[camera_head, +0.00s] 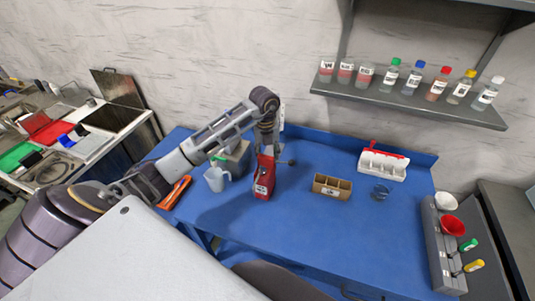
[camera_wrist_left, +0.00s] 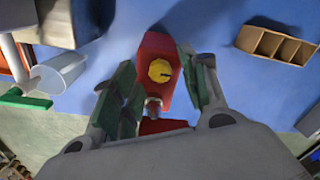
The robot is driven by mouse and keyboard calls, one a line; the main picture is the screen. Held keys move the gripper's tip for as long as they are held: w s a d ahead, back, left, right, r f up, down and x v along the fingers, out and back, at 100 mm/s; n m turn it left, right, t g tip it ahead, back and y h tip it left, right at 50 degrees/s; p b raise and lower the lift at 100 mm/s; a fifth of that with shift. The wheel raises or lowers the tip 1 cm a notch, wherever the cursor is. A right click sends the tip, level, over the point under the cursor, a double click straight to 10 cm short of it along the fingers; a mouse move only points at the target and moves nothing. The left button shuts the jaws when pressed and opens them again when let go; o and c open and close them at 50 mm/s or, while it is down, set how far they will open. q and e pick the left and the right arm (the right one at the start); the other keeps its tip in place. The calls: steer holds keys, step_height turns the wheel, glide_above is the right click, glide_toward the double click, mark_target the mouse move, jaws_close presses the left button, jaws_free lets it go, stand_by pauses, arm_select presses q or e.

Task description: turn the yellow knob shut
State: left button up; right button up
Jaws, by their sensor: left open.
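The yellow knob (camera_wrist_left: 160,71) is round with a dark slot mark, and sits on a red body (camera_wrist_left: 157,47) in the left wrist view. In the head view the red body (camera_head: 264,178) stands on the blue table, and the knob cannot be made out there. My left gripper (camera_head: 267,147) hangs over the red body. In the wrist view the left gripper (camera_wrist_left: 155,62) is open, with one finger on each side of the knob. Whether the fingers touch anything cannot be told. My right gripper is not in view.
A brown divided box (camera_head: 332,187) and a white rack (camera_head: 382,166) are to the right. A shelf (camera_head: 410,101) with several bottles hangs above. The front of the table is clear.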

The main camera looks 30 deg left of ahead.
arm_select(q)
steer(key=shift+f, duration=0.4)
jaws_close()
